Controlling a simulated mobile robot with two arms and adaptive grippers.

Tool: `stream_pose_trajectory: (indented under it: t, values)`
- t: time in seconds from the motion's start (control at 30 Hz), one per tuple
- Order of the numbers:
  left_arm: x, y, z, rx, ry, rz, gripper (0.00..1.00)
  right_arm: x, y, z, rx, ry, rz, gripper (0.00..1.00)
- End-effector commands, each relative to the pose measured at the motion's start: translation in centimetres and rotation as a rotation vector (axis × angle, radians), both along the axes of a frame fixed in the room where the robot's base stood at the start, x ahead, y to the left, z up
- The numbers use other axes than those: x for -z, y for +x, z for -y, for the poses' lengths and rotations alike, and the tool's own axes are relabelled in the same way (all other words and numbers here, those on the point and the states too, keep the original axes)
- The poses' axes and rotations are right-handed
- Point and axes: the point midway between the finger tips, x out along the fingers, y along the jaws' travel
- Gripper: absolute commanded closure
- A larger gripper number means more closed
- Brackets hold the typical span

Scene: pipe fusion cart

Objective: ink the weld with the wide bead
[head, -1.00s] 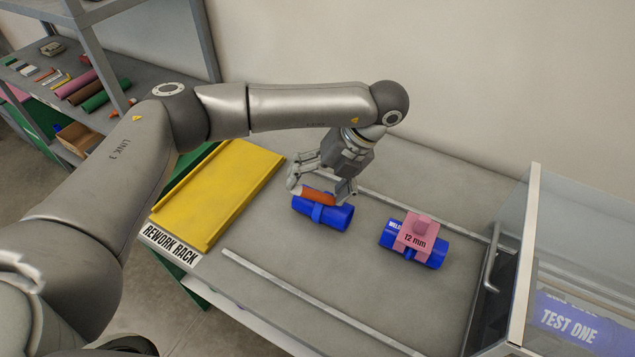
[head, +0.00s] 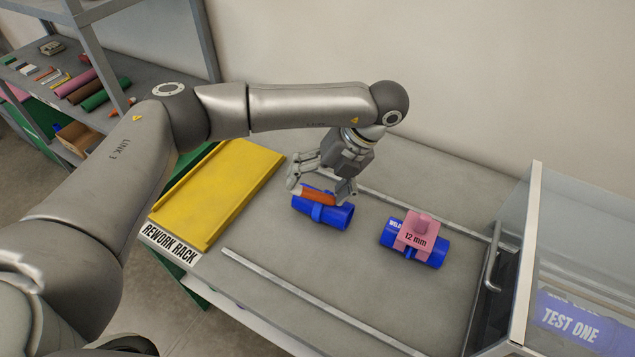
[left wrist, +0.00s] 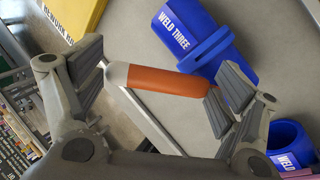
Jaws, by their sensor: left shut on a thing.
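My left gripper (head: 320,190) is shut on an orange marker (left wrist: 165,80) with a pale end, held lengthwise between its fingers. In the head view the marker lies just over or against a blue pipe (head: 336,217) with a raised ring around its middle; I cannot tell whether they touch. The left wrist view shows this pipe (left wrist: 170,25) labelled WELD THREE. A second blue pipe (head: 388,238), its label starting WELD, lies to the right. A pink 12 mm gauge (head: 413,241) sits across its middle and hides its bead. My right gripper is out of view.
A yellow tray (head: 225,190) labelled REWORK RACK stands left of the pipes. Metal rails (head: 300,300) run along the bench. A clear-sided box (head: 580,230) with a handle stands at the right, with a TEST ONE label. Shelves (head: 45,75) hold coloured tubes at the far left.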

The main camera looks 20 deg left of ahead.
Motion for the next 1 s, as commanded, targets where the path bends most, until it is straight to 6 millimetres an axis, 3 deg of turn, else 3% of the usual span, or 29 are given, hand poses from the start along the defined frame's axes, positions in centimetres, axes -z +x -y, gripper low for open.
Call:
stream_pose_trajectory:
  t: [0.27, 1.0]
  values:
    - [-0.7, 0.0, 0.0, 0.0, 0.0, 0.0, 0.27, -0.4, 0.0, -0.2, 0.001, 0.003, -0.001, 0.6]
    - [-6.8, 0.0, 0.0, 0.0, 0.0, 0.001, 0.27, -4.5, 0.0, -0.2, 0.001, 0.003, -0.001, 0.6]
